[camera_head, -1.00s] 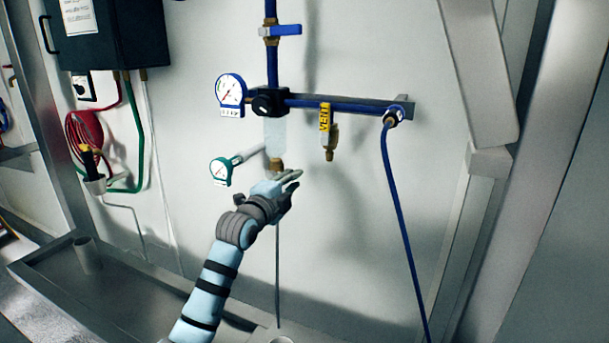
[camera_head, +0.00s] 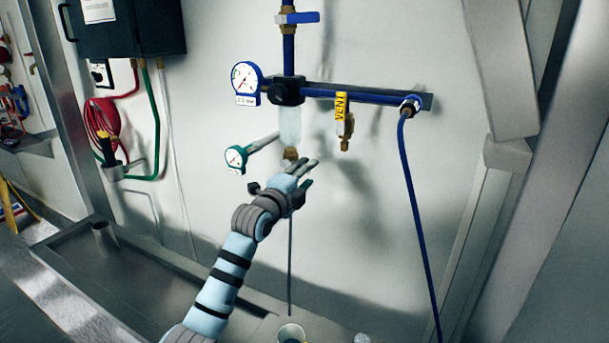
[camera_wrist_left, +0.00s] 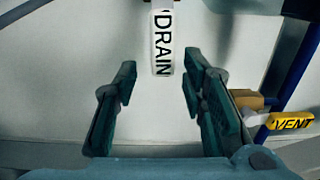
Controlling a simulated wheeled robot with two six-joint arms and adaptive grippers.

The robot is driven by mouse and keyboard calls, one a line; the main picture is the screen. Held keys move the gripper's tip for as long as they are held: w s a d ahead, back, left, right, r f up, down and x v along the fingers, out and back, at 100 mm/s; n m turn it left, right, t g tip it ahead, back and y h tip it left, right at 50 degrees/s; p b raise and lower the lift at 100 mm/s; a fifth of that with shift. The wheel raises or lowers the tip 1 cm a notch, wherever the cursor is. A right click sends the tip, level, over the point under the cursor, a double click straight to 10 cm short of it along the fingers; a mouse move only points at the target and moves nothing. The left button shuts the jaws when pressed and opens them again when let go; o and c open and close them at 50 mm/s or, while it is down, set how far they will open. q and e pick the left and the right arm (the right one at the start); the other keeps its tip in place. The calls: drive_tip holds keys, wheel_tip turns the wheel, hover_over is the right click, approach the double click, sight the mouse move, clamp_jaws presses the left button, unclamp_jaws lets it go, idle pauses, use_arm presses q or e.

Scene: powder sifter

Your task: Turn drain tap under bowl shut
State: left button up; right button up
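The clear bowl (camera_head: 289,125) hangs under the black regulator (camera_head: 287,92), with a brass fitting (camera_head: 290,153) at its lower end. The white drain tap handle, marked DRAIN, (camera_wrist_left: 162,42) shows in the left wrist view, pointing toward me. In the head view my gripper hides the tap. My left gripper (camera_head: 309,174) is just below and right of the brass fitting. In the left wrist view the gripper (camera_wrist_left: 158,70) is open, with the handle beyond the gap between its fingers. I cannot tell whether they touch it. My right gripper is not in view.
A yellow VENT tap (camera_head: 341,107) hangs right of the bowl and also shows in the wrist view (camera_wrist_left: 292,122). A green gauge (camera_head: 236,157) is on the left, a blue gauge (camera_head: 246,82) above. A thin drain tube (camera_head: 290,255) runs down toward a cup (camera_head: 291,333).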

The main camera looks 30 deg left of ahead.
use_arm(q)
drive_tip(key=shift+s, duration=0.1)
drive_tip(key=s, duration=1.2)
drive_tip(key=shift+w+d, duration=0.15)
